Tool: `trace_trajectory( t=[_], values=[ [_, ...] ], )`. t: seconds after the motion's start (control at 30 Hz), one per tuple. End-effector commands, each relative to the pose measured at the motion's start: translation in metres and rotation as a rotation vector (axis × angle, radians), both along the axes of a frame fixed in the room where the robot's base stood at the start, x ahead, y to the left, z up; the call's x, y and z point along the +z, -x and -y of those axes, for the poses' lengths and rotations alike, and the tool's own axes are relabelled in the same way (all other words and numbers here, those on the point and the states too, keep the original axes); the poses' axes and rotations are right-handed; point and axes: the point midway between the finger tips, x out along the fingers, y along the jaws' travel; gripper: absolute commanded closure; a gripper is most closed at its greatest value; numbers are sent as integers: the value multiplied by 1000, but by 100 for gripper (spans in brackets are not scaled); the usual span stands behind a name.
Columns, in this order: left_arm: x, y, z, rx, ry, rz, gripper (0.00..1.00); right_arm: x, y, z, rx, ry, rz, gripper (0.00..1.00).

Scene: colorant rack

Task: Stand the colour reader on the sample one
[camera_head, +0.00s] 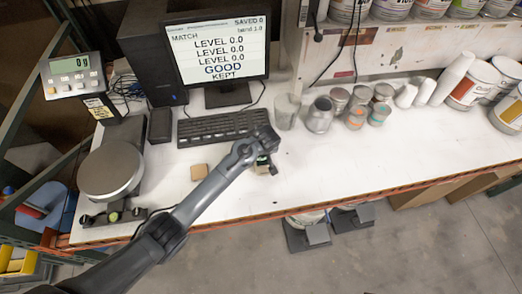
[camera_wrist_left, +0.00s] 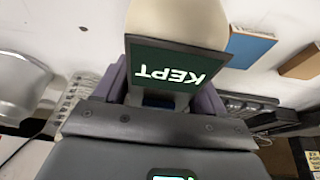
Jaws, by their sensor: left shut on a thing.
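My left gripper (camera_head: 265,158) is shut on the colour reader, above the white bench in front of the keyboard. In the left wrist view the colour reader (camera_wrist_left: 185,20) has a pale body and a dark screen with "KEPT" upside down, between the gripper's fingers (camera_wrist_left: 165,88). A blue-faced sample (camera_wrist_left: 246,45) and a tan sample (camera_wrist_left: 302,62) lie beside the reader there. In the head view a tan sample (camera_head: 199,172) lies left of the gripper. Another tan piece shows just below the gripper, partly hidden. Whether the reader touches anything is hidden. My right gripper is not in view.
A monitor (camera_head: 217,50) shows "MATCH", "GOOD" and "KEPT" behind the keyboard (camera_head: 222,127). A scale (camera_head: 111,170) stands left, its display (camera_head: 73,75) at 0 g. Cups and tins (camera_head: 320,115) stand behind and right of the gripper. The right front bench is clear.

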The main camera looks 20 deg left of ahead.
Motion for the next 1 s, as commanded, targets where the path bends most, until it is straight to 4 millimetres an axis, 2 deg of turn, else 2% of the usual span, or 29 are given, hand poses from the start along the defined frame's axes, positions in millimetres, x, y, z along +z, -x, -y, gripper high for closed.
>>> trace_trajectory(
  t=[0.07, 0.1, 0.23, 0.67, 0.77, 1.0],
  values=[
    [-1, -1, 0, 0, 1, 3, 97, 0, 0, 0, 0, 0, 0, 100],
    [-2, 0, 0, 0, 0, 0, 25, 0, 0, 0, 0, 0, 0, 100],
    [-2, 0, 0, 0, 0, 0, 5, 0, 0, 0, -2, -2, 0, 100],
    [5, 1, 1, 0, 1, 0, 4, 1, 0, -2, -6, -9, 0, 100],
    [15, 4, 4, 0, 2, 1, 4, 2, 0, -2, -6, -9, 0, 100],
    [55, 18, 13, -1, 3, 3, 4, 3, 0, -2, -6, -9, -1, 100]
  ],
)
